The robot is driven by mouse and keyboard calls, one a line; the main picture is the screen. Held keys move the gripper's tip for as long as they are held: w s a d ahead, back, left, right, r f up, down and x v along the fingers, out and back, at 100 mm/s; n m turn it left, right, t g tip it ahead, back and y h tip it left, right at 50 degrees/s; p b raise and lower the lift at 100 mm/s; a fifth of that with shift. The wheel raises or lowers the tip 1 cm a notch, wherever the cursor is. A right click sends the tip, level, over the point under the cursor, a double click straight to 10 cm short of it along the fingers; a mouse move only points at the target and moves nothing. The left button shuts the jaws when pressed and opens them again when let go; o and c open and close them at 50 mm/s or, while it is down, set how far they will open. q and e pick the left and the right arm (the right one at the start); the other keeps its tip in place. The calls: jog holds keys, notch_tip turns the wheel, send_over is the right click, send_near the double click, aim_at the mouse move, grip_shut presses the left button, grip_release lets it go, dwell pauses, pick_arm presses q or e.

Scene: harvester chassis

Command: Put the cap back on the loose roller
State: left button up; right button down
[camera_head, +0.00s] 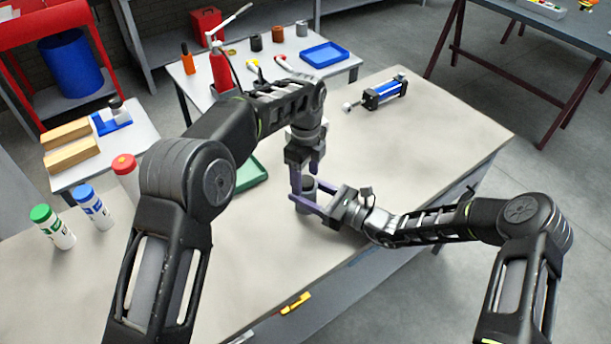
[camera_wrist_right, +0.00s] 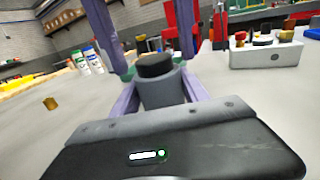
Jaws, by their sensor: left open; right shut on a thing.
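The loose roller (camera_head: 308,196) is a grey cylinder standing upright near the middle of the bench. In the right wrist view its grey body (camera_wrist_right: 163,90) has a black cap-like disc (camera_wrist_right: 154,65) on top. I cannot tell whether that disc is fully seated. My right gripper (camera_head: 306,193) comes in low from the right, its purple fingers shut on the roller's sides. My left gripper (camera_head: 306,178) points down from above, open, with its fingers on either side of the roller's top. In the right wrist view the left fingers (camera_wrist_right: 148,62) stand apart from the black disc.
Bottles with red (camera_head: 124,168), blue (camera_head: 93,205) and green (camera_head: 50,226) caps stand at the left. A green tray (camera_head: 252,176) lies behind my left arm. A blue cylinder device (camera_head: 384,93) lies at the back right. The bench front is mostly clear.

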pick_arm(q)
notch_tip(320, 180, up, 7)
jog(key=shift+r, duration=0.1)
dwell(0.3)
pick_arm(e)
jog(key=shift+c, duration=2.4)
grip_release()
pick_arm(q)
notch_tip(320, 180, down, 2)
jog(key=shift+f+b, duration=0.1)
jog(key=shift+b, duration=0.9)
pick_arm(e)
jog(key=v, duration=0.7)
jog(key=shift+s+d, duration=0.25)
jog(key=shift+d, duration=0.1)
